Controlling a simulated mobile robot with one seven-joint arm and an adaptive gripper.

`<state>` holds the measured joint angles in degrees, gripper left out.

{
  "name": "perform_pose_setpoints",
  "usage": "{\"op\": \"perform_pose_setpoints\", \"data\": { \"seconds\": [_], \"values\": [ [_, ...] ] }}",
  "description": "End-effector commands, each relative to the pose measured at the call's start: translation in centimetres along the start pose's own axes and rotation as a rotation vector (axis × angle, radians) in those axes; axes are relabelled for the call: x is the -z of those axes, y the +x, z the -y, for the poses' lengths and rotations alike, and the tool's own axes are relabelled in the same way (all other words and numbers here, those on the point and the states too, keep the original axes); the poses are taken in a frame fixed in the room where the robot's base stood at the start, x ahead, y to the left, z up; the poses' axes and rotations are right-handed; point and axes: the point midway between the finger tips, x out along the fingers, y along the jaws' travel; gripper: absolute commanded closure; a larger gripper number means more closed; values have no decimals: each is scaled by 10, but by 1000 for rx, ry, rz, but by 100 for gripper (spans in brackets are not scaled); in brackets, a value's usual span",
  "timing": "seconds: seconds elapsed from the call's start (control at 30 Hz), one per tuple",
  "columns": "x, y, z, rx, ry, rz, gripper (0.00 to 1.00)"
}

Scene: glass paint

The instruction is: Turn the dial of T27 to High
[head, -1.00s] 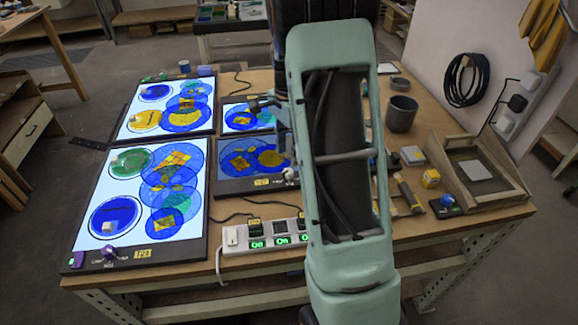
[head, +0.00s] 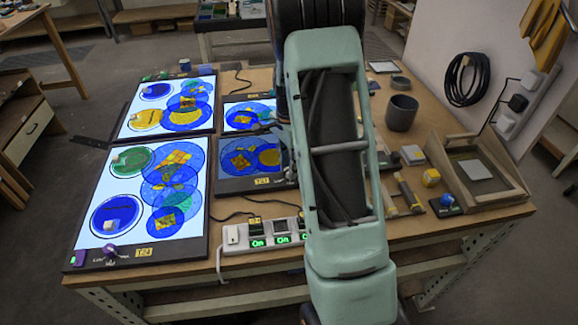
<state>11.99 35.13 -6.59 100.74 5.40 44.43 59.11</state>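The T27 panel (head: 228,184) is the dim, unlit-looking light panel in the middle of the bench, with blue and yellow round glass pieces on it. Its yellow tag (head: 262,181) is on the front edge. A small pale knob (head: 290,173) shows at its front right corner, beside my arm; its setting is too small to read. My arm reaches over the bench just right of the panel. My gripper is mostly hidden behind the arm, near the panel's right side, and its fingers cannot be made out clearly.
A large lit panel tagged T24 (head: 98,209) stands front left, with another lit panel (head: 135,107) behind it. A power strip (head: 232,235) with green "On" displays lies in front of T27. A grey cup (head: 401,113) and a wooden tray (head: 437,160) stand at right.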

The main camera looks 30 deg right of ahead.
Motion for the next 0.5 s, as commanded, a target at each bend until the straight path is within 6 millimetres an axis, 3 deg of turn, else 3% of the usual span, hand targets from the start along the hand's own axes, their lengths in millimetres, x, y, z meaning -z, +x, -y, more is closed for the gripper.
{"op": "perform_pose_setpoints", "data": {
  "seconds": [0.1, 0.5],
  "values": [
    [0, 0, 0, 0, 0, 0, 100],
    [0, 1, 0, 1, -72, 0, 100]
  ]
}}
